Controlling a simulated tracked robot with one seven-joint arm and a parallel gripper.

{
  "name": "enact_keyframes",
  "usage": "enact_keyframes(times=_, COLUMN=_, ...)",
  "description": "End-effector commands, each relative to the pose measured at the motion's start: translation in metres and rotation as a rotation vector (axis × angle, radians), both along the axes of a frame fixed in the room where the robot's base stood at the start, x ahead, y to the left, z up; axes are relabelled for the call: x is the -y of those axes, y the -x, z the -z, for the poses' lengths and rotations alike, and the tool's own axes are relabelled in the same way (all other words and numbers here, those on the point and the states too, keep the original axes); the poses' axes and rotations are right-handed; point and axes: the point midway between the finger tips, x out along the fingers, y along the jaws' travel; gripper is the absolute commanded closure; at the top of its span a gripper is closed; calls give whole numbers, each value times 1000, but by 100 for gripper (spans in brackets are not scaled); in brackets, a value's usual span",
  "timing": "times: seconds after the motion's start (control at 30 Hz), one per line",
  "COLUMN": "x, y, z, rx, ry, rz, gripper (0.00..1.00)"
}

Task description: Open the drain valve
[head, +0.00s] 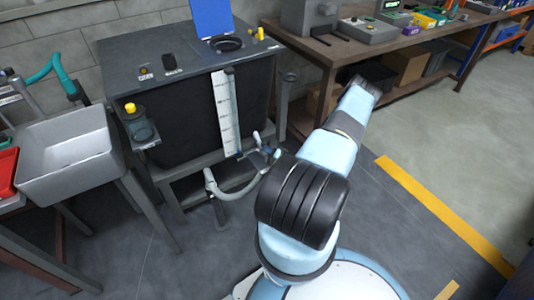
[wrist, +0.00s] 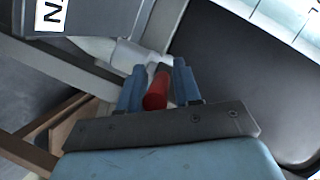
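The dark tank (head: 190,115) stands on a grey frame, with a white level scale (head: 225,112) on its front. In the wrist view a red handle (wrist: 156,94), seen nearly end-on, lies between the two blue fingers of my gripper (wrist: 158,84). The gap around the handle is narrow, and I cannot tell whether both fingers touch it. A pale grey pipe fitting (wrist: 135,54) is behind it. The red handle is hidden in the head view.
A curved grey hose (head: 222,192) hangs below the tank front. A grey sink (head: 66,150) stands at the left. A brown workbench (head: 345,48) with boxes is behind my arm at the right. The floor at the right, past the yellow line (head: 440,212), is clear.

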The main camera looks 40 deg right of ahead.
Motion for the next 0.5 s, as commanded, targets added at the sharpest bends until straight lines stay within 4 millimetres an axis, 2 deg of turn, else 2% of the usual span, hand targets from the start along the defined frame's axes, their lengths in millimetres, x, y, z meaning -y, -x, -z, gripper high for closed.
enact_keyframes(times=0.03, x=0, y=0, z=0, rx=0, ry=0, rz=0, gripper=62)
enact_keyframes(times=0.1, x=0, y=0, z=0, rx=1, ry=0, rz=1, gripper=55)
enact_keyframes(times=0.37, x=1, y=1, z=-1, rx=1, ry=0, rz=1, gripper=55)
enact_keyframes(times=0.5, x=2, y=10, z=-3, rx=0, ry=-1, rz=1, gripper=55)
